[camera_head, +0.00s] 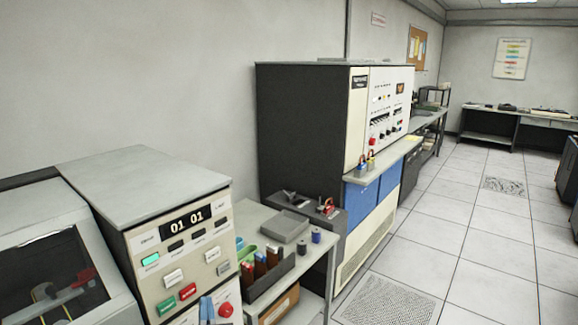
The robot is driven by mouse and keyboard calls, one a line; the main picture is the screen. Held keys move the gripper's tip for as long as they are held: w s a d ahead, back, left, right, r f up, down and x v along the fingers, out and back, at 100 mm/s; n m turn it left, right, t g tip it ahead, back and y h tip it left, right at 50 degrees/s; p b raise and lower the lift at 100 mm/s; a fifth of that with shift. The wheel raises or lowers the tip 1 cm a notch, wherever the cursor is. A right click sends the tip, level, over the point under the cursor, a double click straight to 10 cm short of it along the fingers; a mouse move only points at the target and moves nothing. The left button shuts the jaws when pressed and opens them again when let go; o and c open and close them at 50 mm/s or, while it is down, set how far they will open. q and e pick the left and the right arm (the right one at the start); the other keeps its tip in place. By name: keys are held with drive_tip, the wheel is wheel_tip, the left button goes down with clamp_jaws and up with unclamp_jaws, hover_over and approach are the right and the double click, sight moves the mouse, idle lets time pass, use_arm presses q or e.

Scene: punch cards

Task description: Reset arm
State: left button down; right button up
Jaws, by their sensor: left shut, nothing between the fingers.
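I cannot make out either of my grippers, or an arm, anywhere in the head view. The nearest machine is a grey-topped cabinet (140,170) at the lower left. Its cream front panel has a black display (188,220) reading "01 01", coloured keys and a red round button (226,309). Left of it is a grey housing with a dark sloping window (50,265), where red and grey parts show. A small side table (255,222) stands right of the cabinet. It carries a grey tray (285,227), a dark holder (262,285) with brown and coloured items, and small dark spools.
A tall dark cabinet with a cream control panel (385,110) stands against the wall beyond the table. Small padlocks lie on its ledge. A long bench (520,118) stands at the back. The tiled floor (470,215) on the right is mostly clear, with floor grilles (385,300).

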use_arm(q)
drive_tip(key=s+d+f+m+g+h, duration=0.2)
drive_tip(key=s+f+m+g+h, duration=0.65)
drive_tip(key=s+h, duration=0.35)
drive_tip(key=s+a+f+n+g+y, duration=0.25)
drive_tip(key=s+a+g, duration=0.3)
drive_tip(key=s, duration=0.45)
drive_tip(key=s+a+f+n+g+y, duration=0.2)
drive_tip(key=s+a+n+g+y, duration=0.3)
drive_tip(key=s, duration=0.5)
drive_tip(key=w+d+f+m+t+h, duration=0.1)
drive_tip(key=w+d+f+t+h, duration=0.1)
drive_tip(key=f, duration=0.4)
drive_tip(key=w+d+f+m+t+h+p, duration=0.1)
drive_tip(key=w+d+f+t+h, duration=0.1)
drive_tip(key=w+d+f+t, duration=0.1)
drive_tip(key=shift+w+d+f+t+p, duration=0.35)
drive_tip(key=shift+w+f+t, duration=0.3)
drive_tip(key=shift+f+t, duration=0.6)
drive_tip(key=shift+f+g, duration=0.25)
